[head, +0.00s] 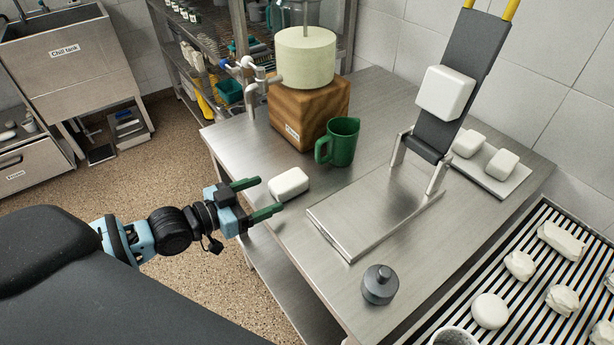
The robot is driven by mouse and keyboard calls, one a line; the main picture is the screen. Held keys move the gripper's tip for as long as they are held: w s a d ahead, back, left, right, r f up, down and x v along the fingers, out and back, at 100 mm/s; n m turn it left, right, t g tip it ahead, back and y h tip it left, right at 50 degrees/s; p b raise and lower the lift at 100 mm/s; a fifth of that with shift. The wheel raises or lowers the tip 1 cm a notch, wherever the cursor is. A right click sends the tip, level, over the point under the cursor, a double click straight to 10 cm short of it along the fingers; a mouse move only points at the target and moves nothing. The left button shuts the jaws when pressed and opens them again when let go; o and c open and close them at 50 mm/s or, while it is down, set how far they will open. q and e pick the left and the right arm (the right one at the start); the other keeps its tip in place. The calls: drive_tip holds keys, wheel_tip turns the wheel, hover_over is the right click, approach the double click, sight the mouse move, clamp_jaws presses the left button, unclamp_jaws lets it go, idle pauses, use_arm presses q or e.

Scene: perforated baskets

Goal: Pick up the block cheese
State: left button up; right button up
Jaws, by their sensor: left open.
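A white block cheese (288,184) with rounded edges lies on the steel table (234,146) near its left edge. My left gripper (269,196) comes in from the left, its two green fingers open and empty. The fingertips are close to the near left side of the block; I cannot tell if they touch it. Similar white blocks show elsewhere: one on the dark tilted board (445,92) and two on a pale tray (507,184). My right gripper is not in view.
A green jug (340,142) stands behind the block, beside a wooden box (300,112) carrying a large pale round (305,58). A flat steel plate (360,220) lies to the right. A grey weight (380,284) stands at the front. A slatted rack (460,300) holds several white pieces.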

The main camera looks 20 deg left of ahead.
sight(288, 179)
use_arm(q)
drive_tip(key=shift+w+r, duration=0.25)
drive_tip(key=shift+w, duration=0.1)
drive_tip(key=shift+w+d, duration=0.1)
drive_tip(key=shift+w, duration=0.15)
drive_tip(key=shift+w+d+f, duration=0.1)
drive_tip(key=shift+w+d, duration=0.25)
drive_tip(key=shift+w, duration=0.25)
drive_tip(key=shift+x, duration=0.75)
drive_tip(key=x, duration=0.3)
drive_tip(key=shift+w+a+f, duration=0.1)
drive_tip(key=shift+a, duration=0.1)
drive_tip(key=shift+w+d+f, duration=0.1)
drive_tip(key=shift+w+d, duration=0.2)
drive_tip(key=shift+w, duration=0.2)
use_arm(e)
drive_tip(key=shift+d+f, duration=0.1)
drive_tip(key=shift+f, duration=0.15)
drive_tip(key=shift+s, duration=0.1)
